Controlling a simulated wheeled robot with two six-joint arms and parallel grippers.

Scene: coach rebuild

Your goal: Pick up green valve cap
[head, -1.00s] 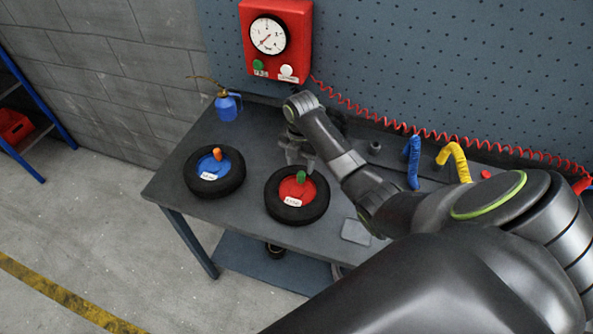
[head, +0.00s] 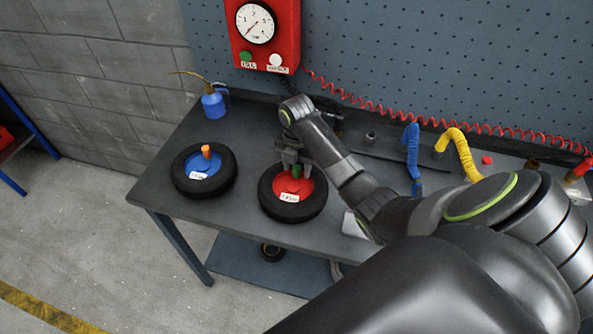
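The green valve cap (head: 296,170) stands on the red hub (head: 305,188) of the right-hand tyre (head: 291,209) on the workbench. My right gripper (head: 294,168) points down at the cap, with its fingers around or just beside it. The fingers look apart, but the cap is small and partly hidden, so I cannot tell whether they touch it. My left gripper is not in view.
A second tyre (head: 177,181) with a blue hub and an orange cap (head: 206,152) lies to the left. A blue oil can (head: 213,104) stands behind it. Blue (head: 411,150) and yellow (head: 458,152) hoses are at the right. A red gauge box (head: 284,25) hangs behind.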

